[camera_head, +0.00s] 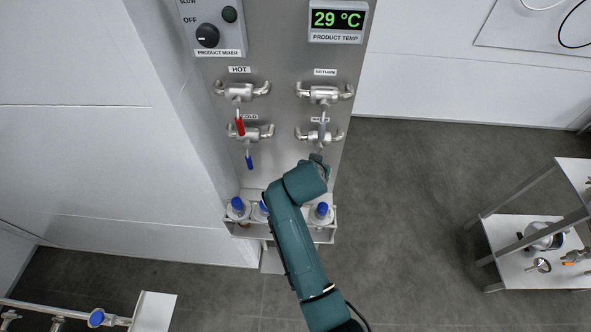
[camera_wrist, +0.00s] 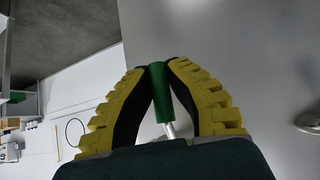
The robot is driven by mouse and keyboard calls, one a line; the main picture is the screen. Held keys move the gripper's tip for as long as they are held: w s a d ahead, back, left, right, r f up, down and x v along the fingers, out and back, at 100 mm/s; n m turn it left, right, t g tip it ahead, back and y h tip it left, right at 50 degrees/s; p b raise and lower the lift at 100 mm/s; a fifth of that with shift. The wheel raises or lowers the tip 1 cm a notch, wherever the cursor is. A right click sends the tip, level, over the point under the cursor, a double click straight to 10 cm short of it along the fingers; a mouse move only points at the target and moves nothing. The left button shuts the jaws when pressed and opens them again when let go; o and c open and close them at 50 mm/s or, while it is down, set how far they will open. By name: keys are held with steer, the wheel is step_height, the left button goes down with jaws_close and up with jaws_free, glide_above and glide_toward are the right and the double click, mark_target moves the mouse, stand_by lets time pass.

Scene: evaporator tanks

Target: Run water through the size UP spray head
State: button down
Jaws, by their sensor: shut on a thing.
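In the wrist view my gripper (camera_wrist: 161,72) has its yellow-ridged fingers closed on a green handle (camera_wrist: 163,90) with a bare metal stem. In the head view my arm reaches the steel panel (camera_head: 290,165), and its gripper end is mostly hidden below the lower right valve (camera_head: 319,133). That valve's label is partly covered. The upper left valve, labelled HOT (camera_head: 240,90), has a red lever (camera_head: 240,126). The lower left valve, COLD (camera_head: 251,133), has a blue lever (camera_head: 250,162). The RETURN valve (camera_head: 324,94) has a grey lever (camera_head: 322,130). I see no spray head marked UP.
Blue-capped bottles (camera_head: 237,205) stand in a rack (camera_head: 323,236) low on the panel, partly behind my arm. The panel carries a mixer knob (camera_head: 207,35) and a 29 °C display (camera_head: 338,19). A shelved cart (camera_head: 530,255) stands right; the floor between is clear.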

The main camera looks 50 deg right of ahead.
steer(key=shift+s+d+f, duration=0.1)
steer(key=shift+s+f, duration=0.1)
stand_by(0.3)
steer(key=c, duration=1)
jaws_free()
steer(key=shift+d+r, duration=0.1)
steer(key=shift+c, duration=0.2)
steer(key=shift+r, duration=0.1)
steer(key=shift+a+r, duration=0.2)
steer(key=shift+a, duration=0.05)
steer(key=v, duration=1.1)
steer(key=shift+a, duration=0.2)
